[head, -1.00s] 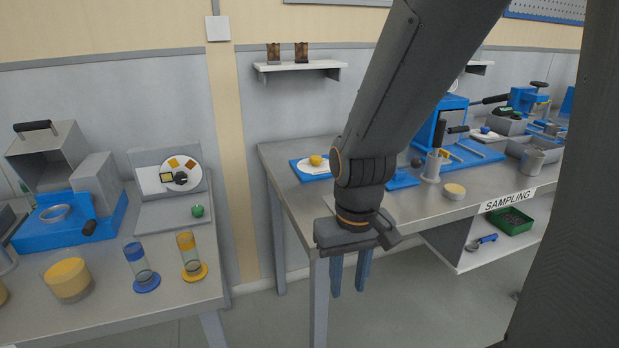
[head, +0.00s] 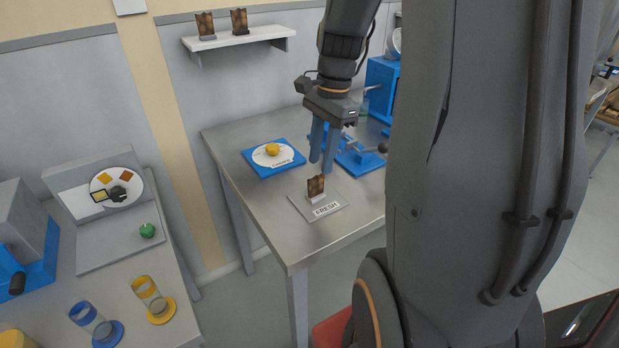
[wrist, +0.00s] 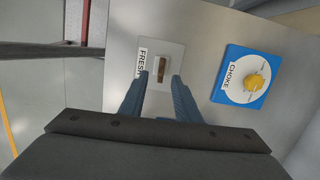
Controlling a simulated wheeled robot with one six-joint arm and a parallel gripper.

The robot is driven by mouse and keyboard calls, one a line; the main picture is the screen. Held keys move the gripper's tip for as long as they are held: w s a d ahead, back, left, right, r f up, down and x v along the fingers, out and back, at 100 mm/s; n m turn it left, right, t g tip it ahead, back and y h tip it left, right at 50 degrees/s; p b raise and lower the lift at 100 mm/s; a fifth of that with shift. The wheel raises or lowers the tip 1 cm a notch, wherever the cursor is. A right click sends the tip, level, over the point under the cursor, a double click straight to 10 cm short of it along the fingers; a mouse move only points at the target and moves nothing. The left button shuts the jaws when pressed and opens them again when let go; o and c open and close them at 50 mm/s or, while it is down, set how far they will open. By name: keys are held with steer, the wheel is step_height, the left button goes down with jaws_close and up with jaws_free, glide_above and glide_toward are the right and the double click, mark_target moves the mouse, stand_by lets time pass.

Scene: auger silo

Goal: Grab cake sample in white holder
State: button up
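The brown cake sample (head: 316,186) stands upright in a small white holder (head: 314,198) on a pale plate marked FRESH, near the metal table's front left corner. In the wrist view the cake sample (wrist: 161,68) shows from above as a narrow brown strip in its pale holder. My gripper (head: 322,163) hangs fingers-down above and slightly behind the sample in the head view. In the wrist view my gripper's (wrist: 155,85) two blue fingers are apart, with the sample just beyond and between their tips. Nothing is between the fingers, and contact is not visible.
A blue CHOKE panel with a yellow knob (head: 272,149) lies left of the sample. Blue equipment (head: 358,155) stands behind to the right. Two similar brown pieces (head: 222,24) stand on the wall shelf. A second bench with a green knob (head: 147,230) is at left.

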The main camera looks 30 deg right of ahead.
mark_target(317, 176)
steer(key=shift+a+f+p, duration=0.2)
steer(key=shift+f+p, duration=0.1)
steer(key=shift+f, duration=0.95)
steer(key=shift+a+f+p, duration=0.2)
steer(key=shift+f+p, duration=0.15)
steer(key=shift+f, duration=0.95)
steer(key=shift+a+f+p, duration=0.2)
steer(key=shift+f+p, duration=0.1)
steer(key=shift+f, duration=0.95)
jaws_close()
